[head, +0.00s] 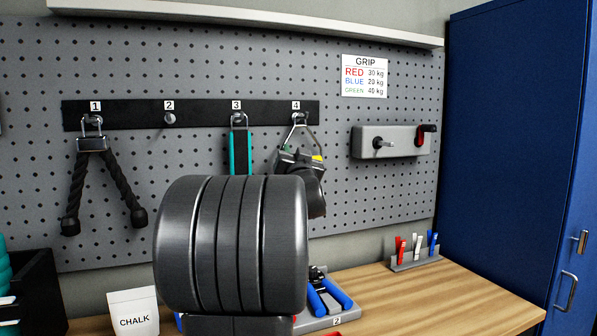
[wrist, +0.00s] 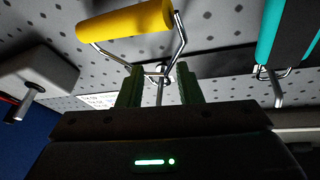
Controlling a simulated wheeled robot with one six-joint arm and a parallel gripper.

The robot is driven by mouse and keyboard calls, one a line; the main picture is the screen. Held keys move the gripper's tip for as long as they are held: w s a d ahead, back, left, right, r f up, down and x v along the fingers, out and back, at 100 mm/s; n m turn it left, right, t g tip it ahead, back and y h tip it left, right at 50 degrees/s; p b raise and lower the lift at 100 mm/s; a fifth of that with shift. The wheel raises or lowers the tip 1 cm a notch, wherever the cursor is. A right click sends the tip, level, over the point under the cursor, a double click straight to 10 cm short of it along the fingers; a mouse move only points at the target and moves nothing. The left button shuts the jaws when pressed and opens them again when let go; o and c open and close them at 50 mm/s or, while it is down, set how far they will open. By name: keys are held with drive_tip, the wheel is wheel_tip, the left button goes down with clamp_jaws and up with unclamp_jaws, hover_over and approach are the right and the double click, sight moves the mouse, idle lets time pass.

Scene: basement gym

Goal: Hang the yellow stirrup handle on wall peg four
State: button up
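The yellow stirrup handle (wrist: 125,24) has a bent metal frame that narrows to a point at wall peg four (wrist: 161,88). In the head view the frame's top meets the peg under label 4, and a bit of yellow grip (head: 318,158) shows beside my gripper (head: 298,158). The frame's top seems to be around the peg; the exact contact is too small to tell. In the wrist view my gripper (wrist: 160,88) has its two dark fingers apart, one on each side of the frame's narrow end and the peg, with gaps visible. My arm hides much of the handle in the head view.
A black rope (head: 92,145) hangs on peg one; peg two (head: 169,118) is bare. A teal strap (head: 240,150) hangs on peg three, close beside. A grey wall box (head: 390,141) is to the right. A wooden bench (head: 430,292) lies below.

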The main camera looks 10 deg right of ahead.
drive_tip(key=b+v, duration=0.1)
drive_tip(key=v, duration=0.8)
drive_tip(key=shift+s, duration=0.3)
drive_tip(key=p+x, duration=0.1)
drive_tip(key=x, duration=1)
drive_tip(key=shift+w+p, duration=0.3)
drive_tip(key=shift+p, duration=0.05)
